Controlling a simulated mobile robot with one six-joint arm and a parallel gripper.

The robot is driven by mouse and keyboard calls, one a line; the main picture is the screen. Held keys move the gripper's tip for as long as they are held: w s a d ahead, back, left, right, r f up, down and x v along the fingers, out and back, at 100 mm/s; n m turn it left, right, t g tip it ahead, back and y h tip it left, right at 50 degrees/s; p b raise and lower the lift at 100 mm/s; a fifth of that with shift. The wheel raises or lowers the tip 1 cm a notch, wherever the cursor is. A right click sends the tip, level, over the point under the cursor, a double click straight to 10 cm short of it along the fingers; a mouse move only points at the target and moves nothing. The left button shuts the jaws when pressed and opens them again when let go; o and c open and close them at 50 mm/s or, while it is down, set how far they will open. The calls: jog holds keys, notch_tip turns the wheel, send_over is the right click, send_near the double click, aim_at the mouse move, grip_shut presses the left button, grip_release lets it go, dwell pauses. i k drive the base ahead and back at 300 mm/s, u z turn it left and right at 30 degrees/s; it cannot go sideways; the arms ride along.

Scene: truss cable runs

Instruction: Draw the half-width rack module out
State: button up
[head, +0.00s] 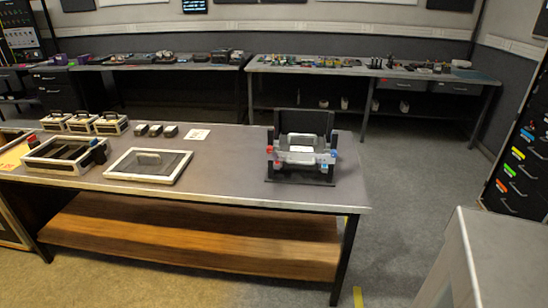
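A black stand (318,123) with a tall back plate stands near the right end of the workbench (235,150). A grey unit with a front handle (301,157) sits in it and looks like the rack module; I cannot tell its width against the stand. A red piece (270,150) and blue pieces (333,153) show at the stand's sides. How deep the unit sits is too small to tell. My gripper is not in this view.
An open cream-edged frame (65,152), a flat framed panel with a handle (148,164) and several small handled boxes (80,121) occupy the bench's left. Bench space between panel and stand is clear. A pale grey block (480,260) stands at lower right.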

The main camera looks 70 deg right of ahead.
aim_at(296, 148)
jog(key=u, duration=0.05)
jog(key=i, duration=1)
jog(key=z, duration=0.05)
